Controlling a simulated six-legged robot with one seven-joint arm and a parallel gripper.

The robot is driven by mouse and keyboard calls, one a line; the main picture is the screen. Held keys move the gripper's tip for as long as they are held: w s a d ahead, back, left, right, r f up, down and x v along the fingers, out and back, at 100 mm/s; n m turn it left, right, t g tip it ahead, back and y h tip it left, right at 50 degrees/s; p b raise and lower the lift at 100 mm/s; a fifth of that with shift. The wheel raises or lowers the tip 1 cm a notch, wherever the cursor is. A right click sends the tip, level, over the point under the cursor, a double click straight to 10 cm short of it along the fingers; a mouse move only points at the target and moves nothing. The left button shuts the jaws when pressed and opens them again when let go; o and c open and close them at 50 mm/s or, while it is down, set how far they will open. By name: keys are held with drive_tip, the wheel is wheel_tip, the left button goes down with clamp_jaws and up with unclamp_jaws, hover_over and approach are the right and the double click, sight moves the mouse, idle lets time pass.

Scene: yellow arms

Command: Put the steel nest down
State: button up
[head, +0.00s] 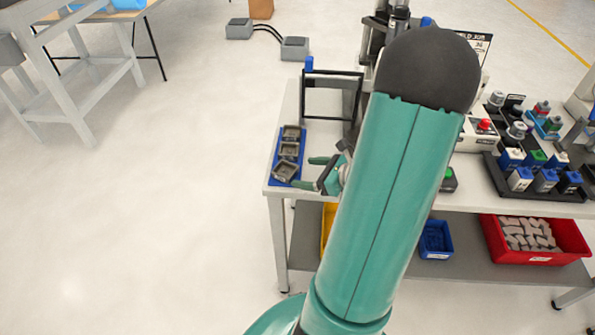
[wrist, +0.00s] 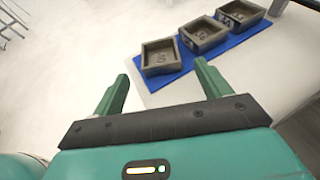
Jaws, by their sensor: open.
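Three square grey steel nests stand in a row on a blue mat (wrist: 225,55) at the left end of the table. In the wrist view the nearest nest (wrist: 161,57) is just ahead of my gripper (wrist: 160,85), with the middle nest (wrist: 204,34) and the far nest (wrist: 240,13) beyond it. The nests look empty inside. In the head view the nearest nest (head: 285,171) is at the front of the mat, left of my gripper (head: 316,173). My gripper is open, with nothing between its fingers, and apart from the nests.
The white table (head: 310,150) has a dark frame (head: 333,85) behind the mat. A red bin (head: 535,240) and a blue bin (head: 435,240) sit on the lower shelf. The floor left of the table is clear.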

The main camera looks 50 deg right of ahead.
drive_tip(key=v, duration=0.7)
drive_tip(key=shift+r, duration=0.1)
drive_tip(key=w+a+r+n+g+y, duration=0.1)
drive_tip(key=w+a+r+n+g, duration=0.25)
drive_tip(key=a+n, duration=0.55)
drive_tip(key=w+a+r+n+g+y, duration=0.25)
drive_tip(key=a+n+g, duration=0.3)
drive_tip(key=a, duration=0.45)
drive_tip(key=s+a+r+n+h, duration=0.2)
drive_tip(key=a+r+n, duration=0.3)
drive_tip(key=n, duration=0.4)
drive_tip(key=s+a+r+n+t+h, duration=0.1)
drive_tip(key=s+a+r+n+h, duration=0.1)
drive_tip(key=a+r+n+h, duration=0.3)
drive_tip(key=a+r+n, duration=0.1)
drive_tip(key=a+n, duration=0.2)
drive_tip(key=n, duration=0.1)
drive_tip(key=shift+d, duration=0.1)
